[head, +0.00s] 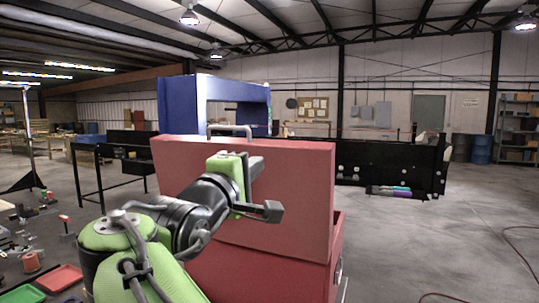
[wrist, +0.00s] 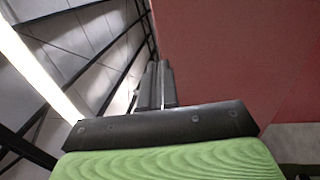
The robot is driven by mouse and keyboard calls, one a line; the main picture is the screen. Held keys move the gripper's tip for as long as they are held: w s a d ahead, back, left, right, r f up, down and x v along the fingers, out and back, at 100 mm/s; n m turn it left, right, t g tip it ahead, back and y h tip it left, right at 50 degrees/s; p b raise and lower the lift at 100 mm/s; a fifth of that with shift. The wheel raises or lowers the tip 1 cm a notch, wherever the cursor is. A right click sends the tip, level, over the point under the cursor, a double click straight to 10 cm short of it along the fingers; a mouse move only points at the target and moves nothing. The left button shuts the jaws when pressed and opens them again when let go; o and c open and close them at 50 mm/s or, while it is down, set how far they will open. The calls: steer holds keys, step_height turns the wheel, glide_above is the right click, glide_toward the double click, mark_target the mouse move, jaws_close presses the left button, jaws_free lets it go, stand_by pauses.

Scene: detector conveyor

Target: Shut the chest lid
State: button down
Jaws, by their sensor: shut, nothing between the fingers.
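The red chest (head: 250,281) stands in front of me in the head view. Its red lid (head: 300,180) is raised, standing roughly upright above the body, with a grey handle (head: 222,128) at its top edge. My gripper (head: 272,211) is shut and empty in front of the lid's broad face; the head view does not show clearly whether it touches. In the wrist view the closed fingers (wrist: 154,85) lie beside a large red surface (wrist: 235,55), which fills the right side. My arm hides part of the lid and the chest's left side.
A blue frame (head: 180,105) stands behind the chest. A black panelled barrier (head: 385,165) runs behind at the right. A red tray (head: 59,278) and a green tray (head: 22,294) lie at lower left. The floor (head: 430,240) at right is mostly clear, with a red hose (head: 508,243).

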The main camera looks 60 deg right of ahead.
mark_target(276, 148)
steer(key=d, duration=0.6)
steer(key=w+d+r+p, duration=0.1)
steer(key=d, duration=0.2)
steer(key=shift+r, duration=0.1)
